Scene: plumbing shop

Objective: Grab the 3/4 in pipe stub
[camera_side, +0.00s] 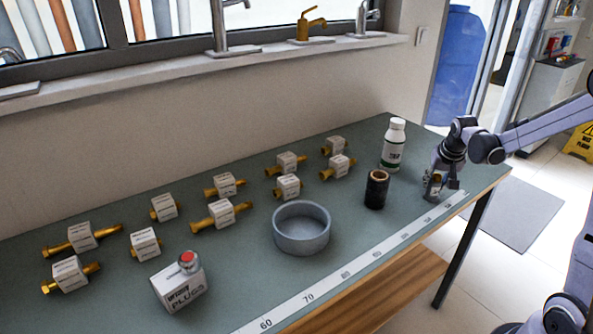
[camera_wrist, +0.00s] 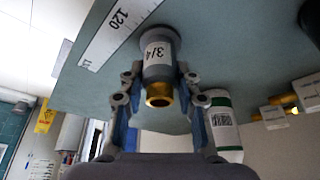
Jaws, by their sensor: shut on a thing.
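The 3/4 in pipe stub (camera_wrist: 158,55) is a short grey cylinder with a white "3/4" label and a brass end, seen in the wrist view. My gripper (camera_wrist: 158,80) has one finger on each side of it and is shut on it. In the side view my gripper (camera_side: 438,186) is low at the right end of the green table, near the measuring strip. There the stub is mostly hidden by the fingers. I cannot tell whether the stub still touches the table.
A white bottle (camera_side: 394,145) and a dark roll (camera_side: 376,189) stand just left of my gripper. A grey round dish (camera_side: 301,228) sits mid-table. Several brass fittings with white label blocks (camera_side: 222,212) lie farther left, with a PLUGS box (camera_side: 180,291). The table's right edge is close.

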